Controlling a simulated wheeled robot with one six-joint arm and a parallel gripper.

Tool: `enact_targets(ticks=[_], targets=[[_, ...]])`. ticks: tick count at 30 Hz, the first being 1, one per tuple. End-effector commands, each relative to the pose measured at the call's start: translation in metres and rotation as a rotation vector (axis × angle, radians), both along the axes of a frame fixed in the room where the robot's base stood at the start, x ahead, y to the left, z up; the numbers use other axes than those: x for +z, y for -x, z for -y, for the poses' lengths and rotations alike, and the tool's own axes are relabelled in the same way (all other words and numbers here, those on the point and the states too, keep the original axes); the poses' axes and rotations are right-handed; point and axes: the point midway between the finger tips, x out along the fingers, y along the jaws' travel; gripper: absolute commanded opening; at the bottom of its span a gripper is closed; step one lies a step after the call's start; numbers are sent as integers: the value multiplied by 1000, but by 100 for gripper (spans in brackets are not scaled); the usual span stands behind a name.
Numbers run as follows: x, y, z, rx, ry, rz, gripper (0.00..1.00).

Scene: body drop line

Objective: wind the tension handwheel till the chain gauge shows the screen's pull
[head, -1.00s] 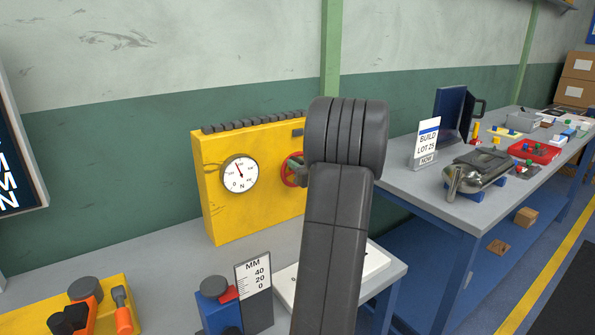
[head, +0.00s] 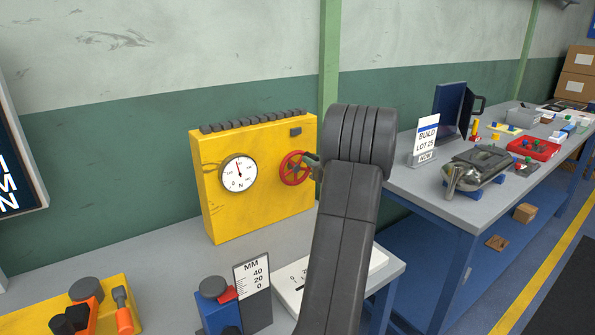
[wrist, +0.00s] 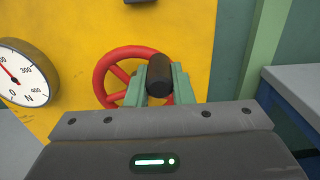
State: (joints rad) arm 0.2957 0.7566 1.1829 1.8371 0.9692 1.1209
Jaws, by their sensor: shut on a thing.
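The red handwheel (head: 294,168) is on the front of the yellow chain unit (head: 262,195); it also shows in the wrist view (wrist: 104,80). My gripper (wrist: 160,84) has green fingers shut on the wheel's black handle knob (wrist: 160,72), at the wheel's right side. In the head view my arm hides most of the gripper. The round white gauge (head: 239,174), marked N, is left of the wheel; its needle points nearly straight up, slightly left. The dark screen (head: 18,165) is cut off at the left edge, so its pull value is not readable.
A height scale marked MM (head: 252,280) and a blue fixture (head: 215,305) stand at the bench front. An orange tool set (head: 90,310) is at lower left. A second bench (head: 440,195) with a build lot sign (head: 426,138) stands at right.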

Motion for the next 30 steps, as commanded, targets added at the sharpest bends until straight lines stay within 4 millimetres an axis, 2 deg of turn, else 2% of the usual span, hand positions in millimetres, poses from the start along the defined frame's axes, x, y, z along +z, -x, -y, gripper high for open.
enact_targets(ticks=[1,10,18,30], targets=[[-6,1,-1,3,2,-10,0],[-8,0,-1,6,2,-7,0],[-31,-8,10,8,1,-9,0],[-30,-10,10,11,0,-2,0]])
